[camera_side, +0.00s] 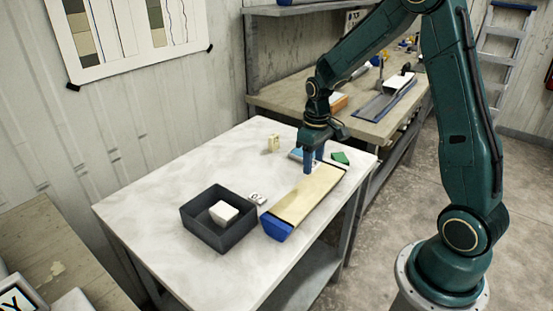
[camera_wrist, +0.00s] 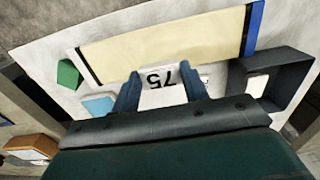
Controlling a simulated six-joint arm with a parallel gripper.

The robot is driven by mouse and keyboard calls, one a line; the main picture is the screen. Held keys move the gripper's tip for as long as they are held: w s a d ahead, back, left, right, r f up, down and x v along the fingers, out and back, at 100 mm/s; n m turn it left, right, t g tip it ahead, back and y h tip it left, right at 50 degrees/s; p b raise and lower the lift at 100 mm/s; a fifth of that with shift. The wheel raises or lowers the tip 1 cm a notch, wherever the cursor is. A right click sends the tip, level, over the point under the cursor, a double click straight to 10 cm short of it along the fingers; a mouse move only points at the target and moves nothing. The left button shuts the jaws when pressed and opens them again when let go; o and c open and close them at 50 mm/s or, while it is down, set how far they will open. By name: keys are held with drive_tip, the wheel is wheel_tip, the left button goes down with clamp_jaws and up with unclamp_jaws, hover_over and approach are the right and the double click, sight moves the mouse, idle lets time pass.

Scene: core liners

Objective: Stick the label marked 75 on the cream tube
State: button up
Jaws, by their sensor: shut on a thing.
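The cream tube (camera_side: 304,196) lies on the white table with a blue cap on its near end; it also shows across the top of the wrist view (camera_wrist: 165,36). My gripper (camera_side: 313,168) points down beside the tube's far half. In the wrist view its blue fingers (camera_wrist: 162,84) are shut on the white label marked 75 (camera_wrist: 158,77), whose digits appear upside down. The label is close to the tube's long edge. I cannot tell if it touches the tube.
A dark open tray (camera_side: 190,226) holding a white block (camera_side: 223,211) stands left of the tube. A small marked white piece (camera_side: 257,198) lies between them. A cream block (camera_side: 273,143), a light blue piece (camera_side: 296,155) and a green piece (camera_side: 340,158) lie farther back. The table's left part is clear.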

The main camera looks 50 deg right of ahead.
drive_tip(key=shift+f, duration=0.25)
hover_over(311, 190)
drive_tip(key=shift+f, duration=2.25)
drive_tip(key=shift+f, duration=1.25)
idle(0.5)
drive_tip(key=o, duration=1.4)
drive_tip(key=shift+r, duration=0.15)
drive_tip(key=shift+r, duration=3.4)
